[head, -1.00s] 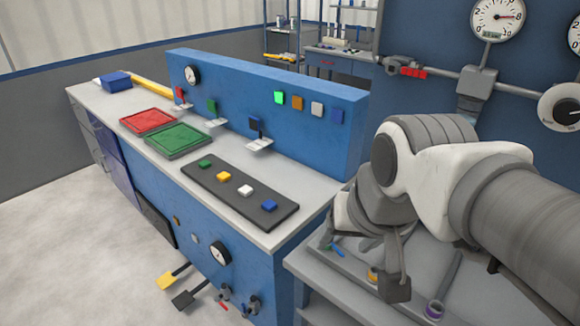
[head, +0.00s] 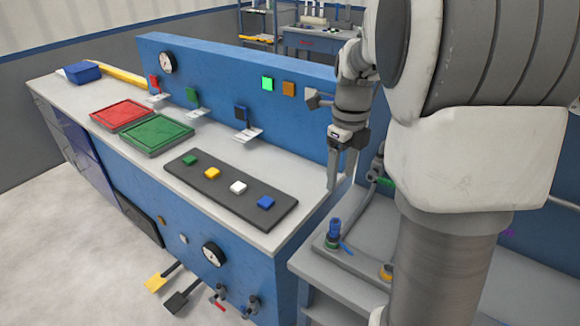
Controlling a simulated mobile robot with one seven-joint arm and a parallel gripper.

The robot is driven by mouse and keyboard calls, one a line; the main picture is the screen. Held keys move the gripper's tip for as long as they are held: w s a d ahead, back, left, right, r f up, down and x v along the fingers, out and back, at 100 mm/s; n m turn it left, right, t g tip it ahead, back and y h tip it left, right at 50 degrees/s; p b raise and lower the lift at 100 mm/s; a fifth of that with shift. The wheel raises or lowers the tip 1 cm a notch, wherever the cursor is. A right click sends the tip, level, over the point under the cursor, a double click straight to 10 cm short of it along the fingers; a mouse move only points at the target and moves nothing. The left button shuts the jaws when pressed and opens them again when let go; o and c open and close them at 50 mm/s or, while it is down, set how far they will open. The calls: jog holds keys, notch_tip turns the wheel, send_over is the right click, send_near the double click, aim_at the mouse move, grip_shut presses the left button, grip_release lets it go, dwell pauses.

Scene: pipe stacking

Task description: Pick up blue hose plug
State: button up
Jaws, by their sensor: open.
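A small upright blue piece (head: 333,228), which looks like the blue hose plug, stands on the grey side table (head: 310,262) at the lower right. A green ring (head: 332,243) shows at its foot, and a thin blue strip (head: 347,249) lies beside it. I cannot tell how these parts join. My gripper (head: 333,185) points down above and behind the blue piece, apart from it, beside the right end of the blue panel. It is open and holds nothing. My arm hides the right part of the side table.
A yellow ring-like part (head: 386,271) lies on the side table, partly behind my arm. The white-topped workbench (head: 150,172) at left carries red and green trays and a dark button strip (head: 225,190). The blue upright panel (head: 215,85) stands close to my gripper.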

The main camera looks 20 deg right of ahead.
jog(key=m+b, duration=0.1)
jog(key=b, duration=0.1)
send_near(336, 221)
notch_tip(336, 221, down, 5)
jog(key=shift+s+a+f, duration=0.1)
jog(key=shift+a+f, duration=0.05)
jog(key=shift+f, duration=0.1)
jog(key=shift+f+b, duration=0.45)
jog(key=shift+f, duration=2.55)
grip_shut()
jog(key=shift+r, duration=0.1)
